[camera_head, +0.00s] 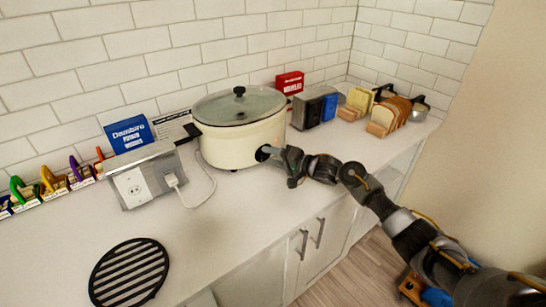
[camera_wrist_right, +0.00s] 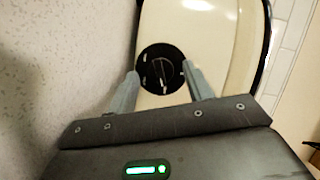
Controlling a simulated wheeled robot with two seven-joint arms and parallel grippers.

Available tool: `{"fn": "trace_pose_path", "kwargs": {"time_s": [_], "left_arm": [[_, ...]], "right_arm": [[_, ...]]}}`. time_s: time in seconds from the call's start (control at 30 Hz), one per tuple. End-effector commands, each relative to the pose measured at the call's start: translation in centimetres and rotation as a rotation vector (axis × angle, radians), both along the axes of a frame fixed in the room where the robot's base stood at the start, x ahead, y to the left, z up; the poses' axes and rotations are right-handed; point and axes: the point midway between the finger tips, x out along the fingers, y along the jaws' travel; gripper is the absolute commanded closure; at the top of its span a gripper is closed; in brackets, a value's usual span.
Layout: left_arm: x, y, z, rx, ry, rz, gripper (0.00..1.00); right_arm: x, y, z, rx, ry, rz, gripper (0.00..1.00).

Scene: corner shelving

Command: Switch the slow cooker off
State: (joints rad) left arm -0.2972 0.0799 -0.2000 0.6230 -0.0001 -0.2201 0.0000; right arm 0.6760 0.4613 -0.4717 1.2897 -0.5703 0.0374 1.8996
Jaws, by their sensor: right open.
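The cream slow cooker (camera_head: 240,137) stands on the counter against the tiled wall, with a glass lid (camera_head: 225,105) and black knob on top. Its round black control dial (camera_wrist_right: 160,68) faces my right wrist camera, on the cooker's front. My right gripper (camera_head: 268,155) is at the cooker's front right in the head view and partly covers the dial there. In the wrist view its two grey fingers (camera_wrist_right: 165,85) are open, one on each side of the dial's lower part. I cannot tell whether they touch it. My left gripper is in neither view.
A white plug sits in the outlet box (camera_head: 133,187) left of the cooker, its cord running on the counter. A black round trivet (camera_head: 128,275) lies at the front left. A toaster (camera_head: 307,108) and bread slices (camera_head: 384,116) stand to the right. The counter's front middle is clear.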

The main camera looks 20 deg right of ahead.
Motion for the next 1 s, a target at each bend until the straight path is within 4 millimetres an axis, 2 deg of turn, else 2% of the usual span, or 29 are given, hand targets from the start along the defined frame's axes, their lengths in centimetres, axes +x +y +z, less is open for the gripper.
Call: {"fn": "trace_pose_path", "kwargs": {"time_s": [0.13,0.17,0.4,0.5,0.77,1.0], "left_arm": [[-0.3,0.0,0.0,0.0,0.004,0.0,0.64],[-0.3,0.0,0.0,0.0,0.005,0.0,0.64],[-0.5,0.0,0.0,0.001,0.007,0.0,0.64],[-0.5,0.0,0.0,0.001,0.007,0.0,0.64],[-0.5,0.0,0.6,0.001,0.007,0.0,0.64],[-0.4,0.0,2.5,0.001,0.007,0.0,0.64]], "right_arm": [[0.0,0.0,0.0,0.0,0.0,0.0,0.49],[0.0,0.0,0.0,0.0,0.0,0.0,0.52],[0.0,0.0,0.0,0.0,0.0,0.0,0.83],[0.0,0.0,0.0,0.0,0.0,0.0,0.93],[0.0,0.0,0.2,-0.033,-0.013,-0.001,0.94],[-0.1,0.1,0.7,-0.157,-0.062,0.0,0.94]]}}
